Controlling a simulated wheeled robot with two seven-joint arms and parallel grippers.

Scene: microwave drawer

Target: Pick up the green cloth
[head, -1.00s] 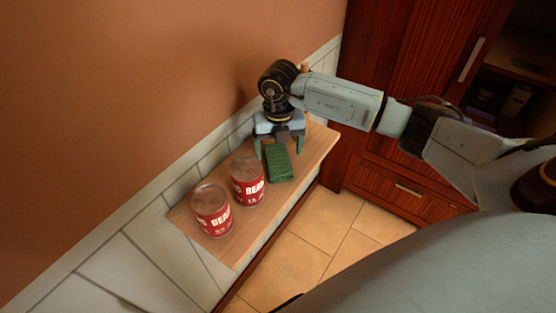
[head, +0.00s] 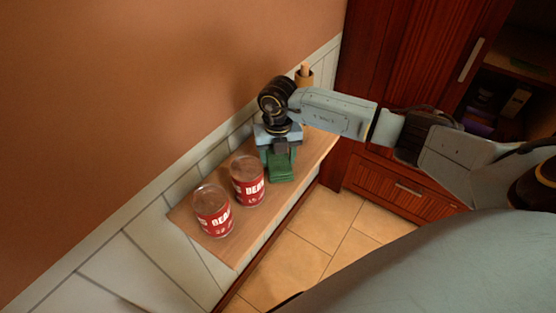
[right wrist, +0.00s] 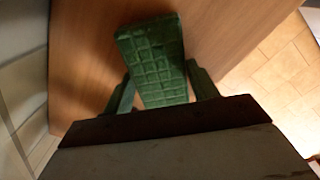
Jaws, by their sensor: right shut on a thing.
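The green cloth (head: 281,171) is a folded block with a grid pattern on the wooden shelf, right of the cans in the head view. It also shows in the right wrist view (right wrist: 153,62), between the two green fingers. My right gripper (head: 279,160) points down over the cloth and is shut on it. In the right wrist view the right gripper (right wrist: 160,88) has one finger on each side of the cloth. I cannot tell whether the cloth is clear of the shelf. My left gripper is not in view.
Two red cans (head: 213,211) (head: 247,181) stand on the wooden shelf (head: 238,235), close to the cloth. A wooden holder (head: 304,77) stands behind the arm. The wall is behind the shelf. A dark red cabinet (head: 392,75) is at the right, with tiled floor below.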

